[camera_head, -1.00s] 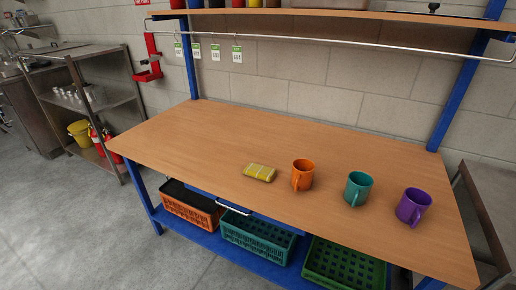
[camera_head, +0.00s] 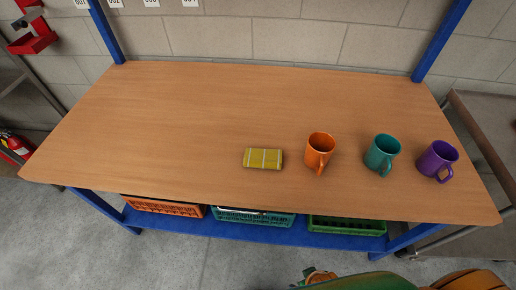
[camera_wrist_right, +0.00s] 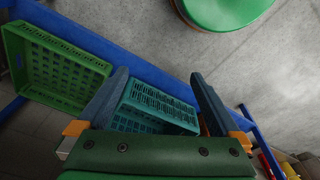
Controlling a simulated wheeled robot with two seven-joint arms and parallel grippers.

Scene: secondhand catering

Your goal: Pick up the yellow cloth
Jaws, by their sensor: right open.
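The yellow cloth (camera_head: 263,158) is a small folded block with pale stripes. It lies flat on the wooden tabletop (camera_head: 200,110), near the front edge and left of the orange mug (camera_head: 320,148). My right gripper (camera_wrist_right: 158,76) is open and empty in the right wrist view, with its two dark fingers apart. It is low in front of the table, facing the crates below, away from the cloth. The cloth does not show in the right wrist view. My left gripper is not in view.
A teal mug (camera_head: 382,154) and a purple mug (camera_head: 437,160) stand right of the orange one. The tabletop left of and behind the cloth is clear. Below, an orange crate (camera_head: 165,207), a teal crate (camera_wrist_right: 150,115) and a green crate (camera_wrist_right: 60,70) sit on the blue lower shelf.

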